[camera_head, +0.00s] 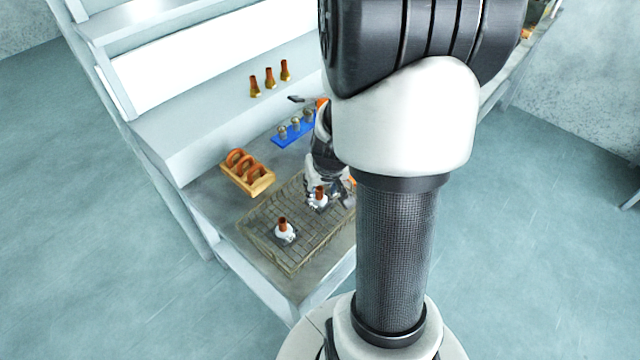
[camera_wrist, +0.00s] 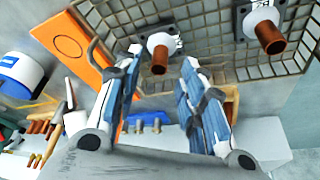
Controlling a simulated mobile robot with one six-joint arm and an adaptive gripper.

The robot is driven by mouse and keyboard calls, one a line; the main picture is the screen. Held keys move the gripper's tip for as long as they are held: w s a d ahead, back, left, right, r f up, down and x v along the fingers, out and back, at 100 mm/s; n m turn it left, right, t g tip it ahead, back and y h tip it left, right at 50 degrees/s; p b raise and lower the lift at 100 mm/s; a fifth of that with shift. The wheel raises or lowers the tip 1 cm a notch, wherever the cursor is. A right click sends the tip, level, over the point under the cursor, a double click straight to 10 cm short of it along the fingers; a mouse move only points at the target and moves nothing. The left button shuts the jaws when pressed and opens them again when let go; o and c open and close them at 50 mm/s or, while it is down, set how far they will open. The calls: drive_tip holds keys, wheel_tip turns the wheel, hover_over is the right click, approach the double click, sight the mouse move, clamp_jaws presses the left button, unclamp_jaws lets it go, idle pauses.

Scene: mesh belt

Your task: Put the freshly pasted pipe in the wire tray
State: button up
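The wire tray (camera_head: 262,240) lies on the bench's front part, and its mesh also shows in the wrist view (camera_wrist: 215,76). Two copper pipes with white or pale bases stand in it. One pipe (camera_head: 283,225) is nearer the tray's left side, clear of my gripper; it shows at the upper right of the wrist view (camera_wrist: 269,38). The other pipe (camera_head: 320,193) is right by my gripper, and in the wrist view (camera_wrist: 160,52) it sits between and just past the fingertips. My gripper (camera_wrist: 160,68) is open, with a gap around that pipe.
A wooden rack (camera_head: 260,187) with copper bends stands behind the tray. A blue rack (camera_head: 281,141) with metal fittings is farther back. Several copper-and-brass pieces (camera_head: 269,78) stand on the shelf. An orange plate (camera_wrist: 68,46) and a blue-and-white container (camera_wrist: 21,73) lie beside the tray.

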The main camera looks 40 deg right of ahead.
drive_tip(key=p+v, duration=0.2)
drive_tip(key=v, duration=0.4)
drive_tip(key=shift+r+p, duration=0.3)
drive_tip(key=shift+s, duration=0.1)
drive_tip(key=w+a+r+n+t+y, duration=0.1)
drive_tip(key=a+r+n+t, duration=0.15)
drive_tip(key=a+r, duration=0.85)
drive_tip(key=s+a+r+n+g+y+b, duration=0.1)
drive_tip(key=s+a+r+n, duration=0.2)
drive_tip(key=s+a, duration=0.7)
drive_tip(key=shift+s+a+r, duration=0.35)
drive_tip(key=shift+s+r, duration=0.2)
drive_tip(key=shift+s, duration=0.3)
drive_tip(key=shift+g, duration=0.25)
